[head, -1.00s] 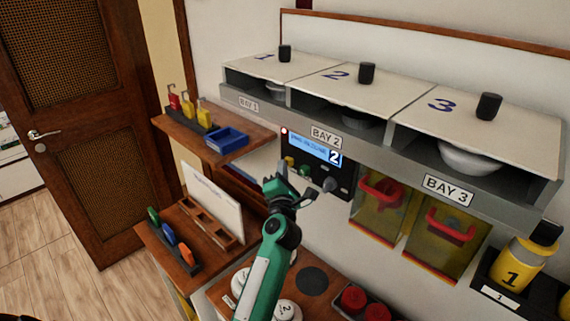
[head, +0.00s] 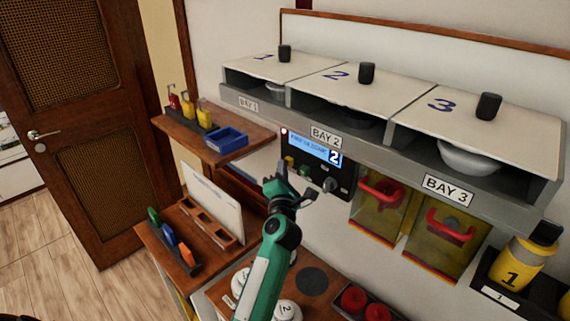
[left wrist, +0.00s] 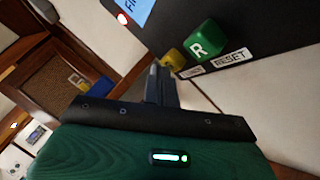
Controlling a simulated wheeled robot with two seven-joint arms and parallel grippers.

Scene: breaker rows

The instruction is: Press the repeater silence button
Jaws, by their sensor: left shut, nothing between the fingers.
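The repeater panel (head: 345,178) is a black box under the BAY 2 sign, with a lit blue display (head: 312,149) reading a fire zone message and a 2. A yellow button (head: 289,161), a green button (head: 304,171) and a grey knob (head: 329,184) sit below the display. In the left wrist view, the green button (left wrist: 203,40) bears an R above a RESET label; the yellow button (left wrist: 174,58) is partly hidden by my fingertips, its label unreadable. My left gripper (head: 281,170) is shut and empty, its tips close to the yellow button; contact cannot be told.
A red light (head: 284,131) glows at the panel's upper left corner. A wooden shelf (head: 215,150) with a blue tray (head: 226,138) stands left of it. Red-handled yellow covers (head: 378,215) hang at right. The bay shelf (head: 400,142) overhangs the panel.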

